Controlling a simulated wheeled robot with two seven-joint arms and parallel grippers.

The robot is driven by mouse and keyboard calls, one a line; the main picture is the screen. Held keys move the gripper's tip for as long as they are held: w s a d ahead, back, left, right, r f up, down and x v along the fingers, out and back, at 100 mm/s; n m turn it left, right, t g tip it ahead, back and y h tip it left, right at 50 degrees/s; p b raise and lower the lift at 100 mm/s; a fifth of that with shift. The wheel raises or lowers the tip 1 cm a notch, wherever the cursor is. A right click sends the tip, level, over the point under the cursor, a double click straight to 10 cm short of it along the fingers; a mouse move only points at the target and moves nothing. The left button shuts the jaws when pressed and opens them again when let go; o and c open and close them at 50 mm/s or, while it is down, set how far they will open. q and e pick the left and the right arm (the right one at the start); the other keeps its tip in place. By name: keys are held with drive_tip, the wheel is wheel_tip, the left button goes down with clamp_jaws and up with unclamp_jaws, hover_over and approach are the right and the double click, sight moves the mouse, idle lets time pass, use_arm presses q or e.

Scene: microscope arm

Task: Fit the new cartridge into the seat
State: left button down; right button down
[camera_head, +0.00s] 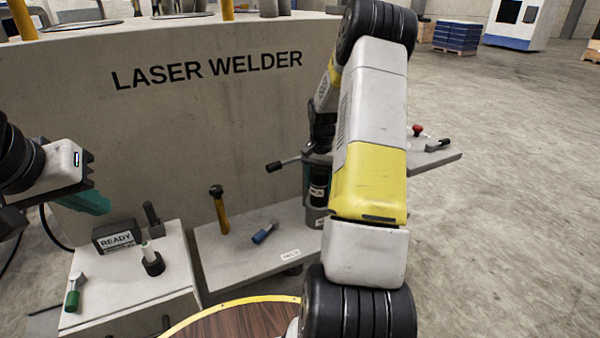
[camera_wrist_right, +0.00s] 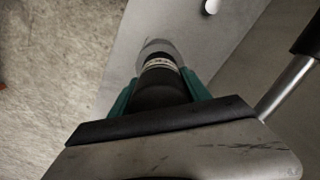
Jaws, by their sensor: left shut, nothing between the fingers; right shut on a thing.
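A black cylinder with a pale label band, likely the cartridge, is between the teal fingers of my right gripper (camera_wrist_right: 160,85) in the right wrist view. In the head view the black cylinder (camera_head: 318,184) stands upright at the grey round seat (camera_head: 312,214), its lower part inside the seat's wall. I cannot tell how deep it sits. A grey rim (camera_wrist_right: 158,47) shows beyond it in the wrist view. In the head view my own arm hides most of the right gripper. My left gripper (camera_head: 95,203) is shut and empty above the left bench.
A lever (camera_head: 283,163) sticks out left near the seat. A yellow-handled tool (camera_head: 219,208) and a blue-ended cylinder (camera_head: 264,233) are on the grey plate. The left bench holds a READY box (camera_head: 118,238), a green-ended cylinder (camera_head: 75,291) and a small black holder (camera_head: 153,264).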

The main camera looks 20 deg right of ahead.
sight(320, 168)
drive_tip(key=shift+f, duration=1.1)
drive_tip(key=shift+c, duration=2.1)
unclamp_jaws()
wheel_tip(320, 168, up, 8)
drive_tip(key=shift+f, duration=0.2)
drive_tip(key=shift+r, duration=0.1)
